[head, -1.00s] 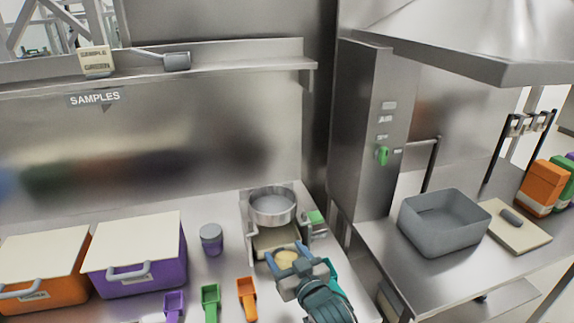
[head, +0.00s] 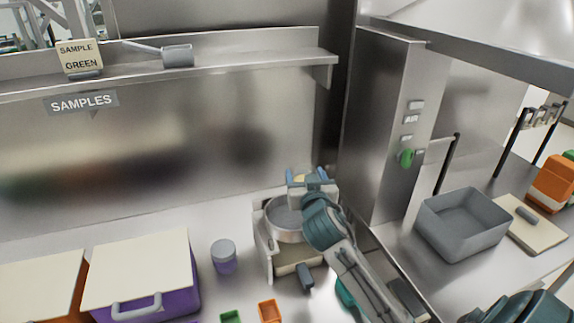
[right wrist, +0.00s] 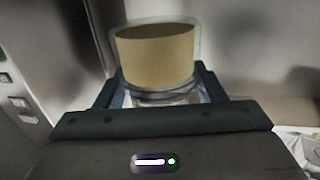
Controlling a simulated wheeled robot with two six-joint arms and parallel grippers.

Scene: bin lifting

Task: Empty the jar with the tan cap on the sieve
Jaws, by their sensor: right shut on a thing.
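The jar with the tan cap (right wrist: 155,58) shows in the right wrist view between my fingers, its tan part standing out beyond them. In the head view only a small tan patch of the jar (head: 299,178) shows. My right gripper (head: 307,179) is shut on the jar, at the back of the round metal sieve (head: 283,230) and seemingly above it. My right arm and gripper cover part of the sieve, so what lies in it is hard to see. I cannot tell how far the jar is tilted. My left gripper is not in view.
A grey-capped purple jar (head: 223,257) stands left of the sieve. A purple bin (head: 150,303) and an orange bin are at the left. A shelf (head: 215,66) runs along the wall. A steel cabinet (head: 385,130) and grey tub (head: 463,224) are at the right.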

